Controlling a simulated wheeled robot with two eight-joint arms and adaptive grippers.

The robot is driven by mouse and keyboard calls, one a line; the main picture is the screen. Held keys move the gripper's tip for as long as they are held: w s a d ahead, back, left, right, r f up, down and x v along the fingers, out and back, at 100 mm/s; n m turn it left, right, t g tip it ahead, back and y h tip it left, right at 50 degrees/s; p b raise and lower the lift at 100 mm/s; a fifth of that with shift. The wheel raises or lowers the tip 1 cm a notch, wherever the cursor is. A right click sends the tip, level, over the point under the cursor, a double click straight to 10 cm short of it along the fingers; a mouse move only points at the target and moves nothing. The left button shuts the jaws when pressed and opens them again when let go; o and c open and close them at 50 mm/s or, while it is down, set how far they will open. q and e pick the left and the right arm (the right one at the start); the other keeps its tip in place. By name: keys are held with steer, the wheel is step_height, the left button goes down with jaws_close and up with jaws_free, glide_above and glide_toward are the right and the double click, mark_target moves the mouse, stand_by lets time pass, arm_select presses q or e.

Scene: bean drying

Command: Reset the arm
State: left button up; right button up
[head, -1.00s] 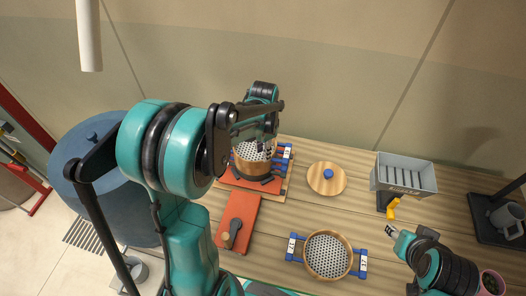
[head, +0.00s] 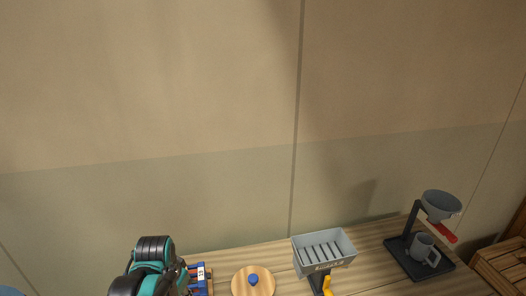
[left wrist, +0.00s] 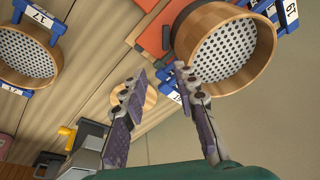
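In the left wrist view my left gripper (left wrist: 160,76) is open, its two fingers apart with nothing held between them. A round wooden sieve (left wrist: 264,70) with a perforated metal bottom and blue holders is close beyond its right finger; I cannot tell whether they touch. In the head view part of my left arm shows at the bottom left, but its fingers are hidden or out of frame. My right gripper is in neither current view.
A round wooden lid (head: 241,284) with a blue knob lies on the table. A grey slotted tray (head: 351,262) stands right of it. Farther right are a black stand (head: 393,262) and grey mug (head: 421,246). A second sieve (left wrist: 54,62) shows in the left wrist view.

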arm_select(q)
steer(key=s+d+f+n+t+b, duration=0.4)
steer(key=s+d+f+b, duration=0.1)
steer(key=s+b, duration=0.3)
steer(key=shift+s+f, duration=0.45)
steer(key=shift+f, duration=0.25)
